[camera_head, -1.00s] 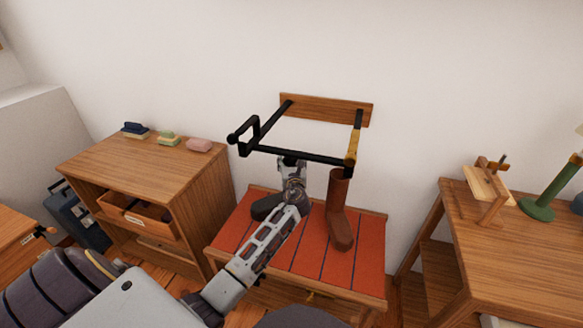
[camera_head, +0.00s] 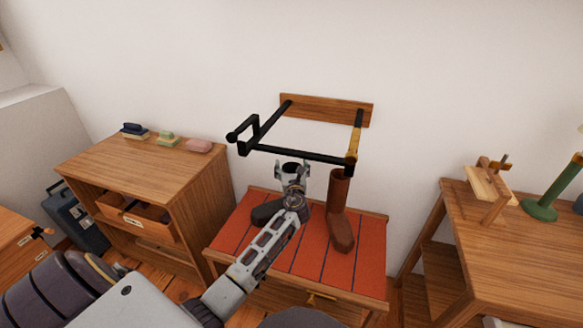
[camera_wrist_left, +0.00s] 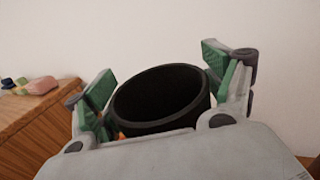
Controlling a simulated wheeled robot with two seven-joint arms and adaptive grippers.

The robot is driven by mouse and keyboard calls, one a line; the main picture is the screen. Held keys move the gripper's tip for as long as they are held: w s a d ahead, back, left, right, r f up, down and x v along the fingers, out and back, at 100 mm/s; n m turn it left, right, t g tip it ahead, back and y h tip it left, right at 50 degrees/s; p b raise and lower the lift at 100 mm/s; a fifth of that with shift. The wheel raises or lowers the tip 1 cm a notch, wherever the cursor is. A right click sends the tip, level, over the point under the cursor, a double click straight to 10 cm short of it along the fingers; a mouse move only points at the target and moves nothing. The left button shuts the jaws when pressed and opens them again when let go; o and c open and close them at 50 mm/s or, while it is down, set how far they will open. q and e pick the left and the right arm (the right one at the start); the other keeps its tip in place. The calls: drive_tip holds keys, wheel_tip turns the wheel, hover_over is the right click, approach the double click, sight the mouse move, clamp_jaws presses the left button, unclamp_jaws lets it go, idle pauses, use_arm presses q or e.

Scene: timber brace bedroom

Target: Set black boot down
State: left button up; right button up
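The black boot stands upright on the red-topped bench (camera_head: 315,262). Its dark toe (camera_head: 265,212) shows left of my gripper, and its round open top (camera_wrist_left: 162,98) shows in the wrist view. My left gripper (camera_head: 291,171) is at the boot's shaft with its fingers spread on either side of it. In the wrist view the green finger pads of the left gripper (camera_wrist_left: 165,85) stand apart around the rim and do not appear to clamp it. The gripper and arm hide most of the shaft. My right gripper is not in view.
A brown boot (camera_head: 338,215) stands just right of the black boot. A black rail frame (camera_head: 300,153) juts from the wall above the bench. A wooden cabinet (camera_head: 150,165) is at left, a wooden table (camera_head: 520,245) at right. The bench front is clear.

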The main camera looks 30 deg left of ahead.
use_arm(q)
drive_tip(key=shift+r, duration=0.1)
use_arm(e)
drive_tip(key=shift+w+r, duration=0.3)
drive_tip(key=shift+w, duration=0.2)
use_arm(q)
drive_tip(key=shift+v, duration=0.85)
drive_tip(key=p+v, duration=0.2)
drive_tip(key=v, duration=0.8)
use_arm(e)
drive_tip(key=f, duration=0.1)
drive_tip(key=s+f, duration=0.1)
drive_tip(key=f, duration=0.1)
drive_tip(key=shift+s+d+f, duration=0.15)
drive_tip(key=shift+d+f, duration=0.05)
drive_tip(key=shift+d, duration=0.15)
use_arm(q)
drive_tip(key=shift+s, duration=0.1)
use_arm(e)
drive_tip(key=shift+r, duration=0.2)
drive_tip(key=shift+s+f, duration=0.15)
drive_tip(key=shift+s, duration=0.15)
